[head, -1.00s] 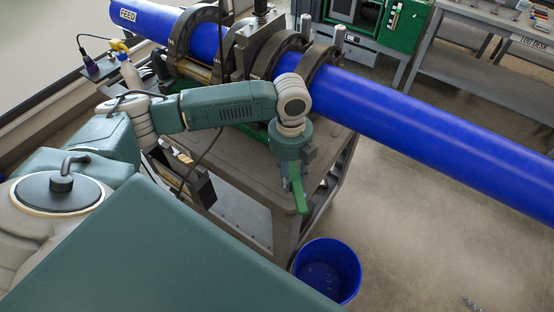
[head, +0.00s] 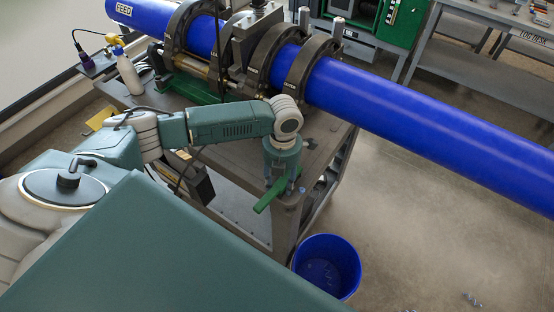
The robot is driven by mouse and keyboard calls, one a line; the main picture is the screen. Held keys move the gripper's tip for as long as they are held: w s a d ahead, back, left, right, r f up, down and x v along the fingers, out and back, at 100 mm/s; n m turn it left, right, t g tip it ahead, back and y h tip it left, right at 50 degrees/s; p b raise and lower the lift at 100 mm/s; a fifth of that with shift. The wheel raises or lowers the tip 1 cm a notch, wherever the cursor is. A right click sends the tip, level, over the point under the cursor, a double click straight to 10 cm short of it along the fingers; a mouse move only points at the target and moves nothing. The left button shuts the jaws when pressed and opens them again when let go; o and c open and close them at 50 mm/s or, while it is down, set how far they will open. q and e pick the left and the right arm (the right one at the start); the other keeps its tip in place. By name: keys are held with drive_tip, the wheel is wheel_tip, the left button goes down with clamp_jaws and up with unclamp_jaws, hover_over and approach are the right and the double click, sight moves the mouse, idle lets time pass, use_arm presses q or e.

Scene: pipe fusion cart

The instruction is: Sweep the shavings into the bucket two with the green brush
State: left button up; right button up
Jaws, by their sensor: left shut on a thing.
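My left gripper (head: 280,188) is shut on the green brush (head: 266,200). It holds the brush low at the cart top's front right edge, above and left of the bucket. The blue bucket (head: 328,266) stands upright on the floor below that corner, with several small bluish bits inside. A small shaving (head: 303,190) shows at the cart's edge beside the gripper. A few more shavings (head: 473,299) lie on the floor at the lower right. My arm hides part of the cart top. My right gripper is not in view.
The grey cart (head: 235,206) carries the clamp machine (head: 257,45) and a long blue pipe (head: 420,130) reaching right. A white bottle (head: 128,72) stands at its far left. Floor right of the bucket is mostly clear.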

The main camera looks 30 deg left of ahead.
use_arm(q)
drive_tip(key=w+d+b, duration=0.2)
drive_tip(key=d+b, duration=0.1)
drive_tip(key=d, duration=0.7)
drive_tip(key=r+p, duration=0.1)
drive_tip(key=p, duration=0.1)
drive_tip(key=a+r+p, duration=0.1)
drive_tip(key=r+p, duration=0.3)
drive_tip(key=shift+s+a, duration=0.25)
drive_tip(key=shift+a, duration=0.15)
